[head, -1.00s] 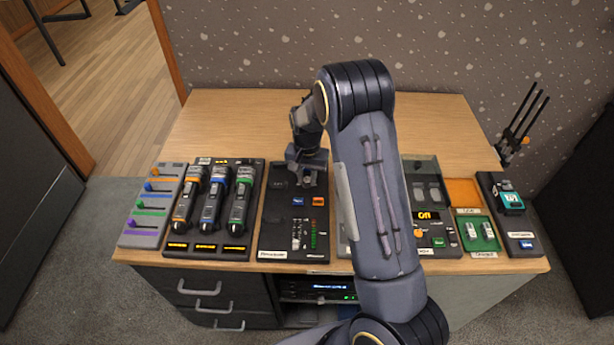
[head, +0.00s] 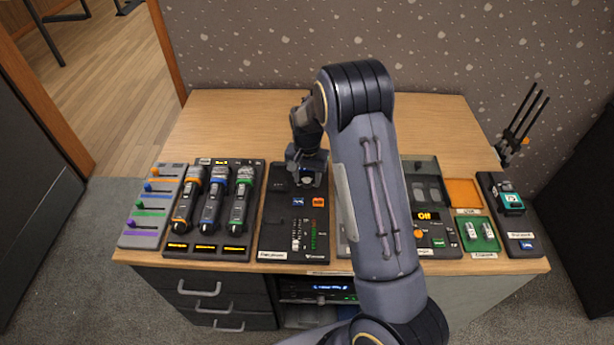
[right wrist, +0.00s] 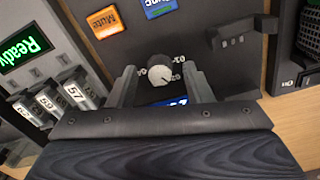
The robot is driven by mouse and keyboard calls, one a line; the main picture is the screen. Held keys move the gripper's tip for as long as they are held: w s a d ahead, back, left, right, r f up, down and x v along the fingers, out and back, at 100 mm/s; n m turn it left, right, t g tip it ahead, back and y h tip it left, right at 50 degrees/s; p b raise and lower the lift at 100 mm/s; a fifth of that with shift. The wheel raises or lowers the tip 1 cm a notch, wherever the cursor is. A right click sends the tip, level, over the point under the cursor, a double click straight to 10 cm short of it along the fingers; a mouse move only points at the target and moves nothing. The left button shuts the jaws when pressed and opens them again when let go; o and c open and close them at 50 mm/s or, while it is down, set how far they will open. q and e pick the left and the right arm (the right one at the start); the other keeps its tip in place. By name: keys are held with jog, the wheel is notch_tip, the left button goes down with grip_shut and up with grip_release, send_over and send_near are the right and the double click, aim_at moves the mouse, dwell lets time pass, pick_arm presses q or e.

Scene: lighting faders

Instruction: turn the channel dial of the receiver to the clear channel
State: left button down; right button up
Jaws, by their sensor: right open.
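The receiver (head: 275,238) is a dark panel in the middle of the row on the desk. Its channel dial (right wrist: 160,69) is a pale round knob, with small numbers printed around it, in the right wrist view. A dark pointer line on its face runs toward the lower right in that view. My right gripper (head: 306,178) is over the far end of the receiver. In the right wrist view the gripper (right wrist: 160,82) is open, with one finger on each side of the dial; contact cannot be made out. A blue display beside the dial is mostly hidden. My left gripper is out of view.
An orange Mute button (right wrist: 104,20) and a blue button (right wrist: 159,6) sit near the dial. Handheld microphones in a charger (head: 205,250) and a fader panel (head: 140,240) lie to the left. My right arm covers part of the row. The desk's back (head: 230,120) is clear.

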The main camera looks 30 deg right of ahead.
aim_at(307, 180)
notch_tip(307, 180, up, 8)
jog(key=shift+f, duration=0.25)
jog(key=shift+r, duration=0.15)
dwell(0.4)
jog(key=shift+s+r, duration=0.25)
jog(key=shift+r, duration=0.1)
jog(key=s+a+r+n+t+y, duration=0.2)
jog(key=s+a+r, duration=0.3)
jog(key=s, duration=0.5)
jog(key=s+a+r+n+t+y, duration=0.2)
jog(key=s+r+n, duration=0.1)
jog(key=s+r, duration=0.6)
jog(key=s+a+f+n+t, duration=0.1)
jog(key=s+a+f+n, duration=0.1)
jog(key=s, duration=0.7)
jog(key=shift+s+a+f+n+t, duration=0.3)
jog(key=shift+a+f, duration=0.15)
jog(key=shift+a, duration=0.65)
